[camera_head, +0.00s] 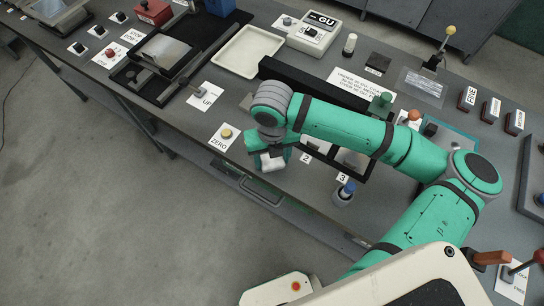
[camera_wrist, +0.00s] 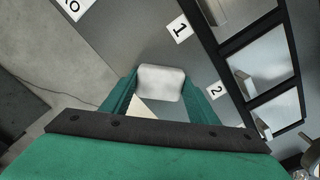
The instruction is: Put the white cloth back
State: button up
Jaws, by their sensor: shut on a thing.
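My gripper (camera_head: 270,158) is shut on a small white padded thing, which looks like the white cloth (camera_wrist: 162,83). In the wrist view it sits between the two green fingers. In the head view the white cloth (camera_head: 272,163) shows just below my gripper, near the table's front edge. A black-framed rack (camera_wrist: 237,45) with compartments lies to the right of the cloth in the wrist view. Pale pieces show inside it. Cards "1" (camera_wrist: 180,30) and "2" (camera_wrist: 217,90) lie along its near side. My arm hides part of the rack in the head view.
A "ZERO" card with a yellow knob (camera_head: 226,133) lies left of my gripper. A blue-topped bottle (camera_head: 346,189) stands by card "3" (camera_head: 342,178). A white tray (camera_head: 247,50) and a scale (camera_head: 314,34) stand farther back. The table's front edge (camera_head: 215,157) is close.

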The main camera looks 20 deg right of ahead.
jog(key=shift+s+f, duration=0.1)
jog(key=shift+f, duration=0.45)
jog(key=o, duration=1)
jog(key=shift+r, duration=0.4)
jog(key=r, duration=1.2)
jog(key=shift+w+r, duration=0.2)
jog(key=shift+r, duration=0.15)
jog(key=shift+s+d, duration=0.1)
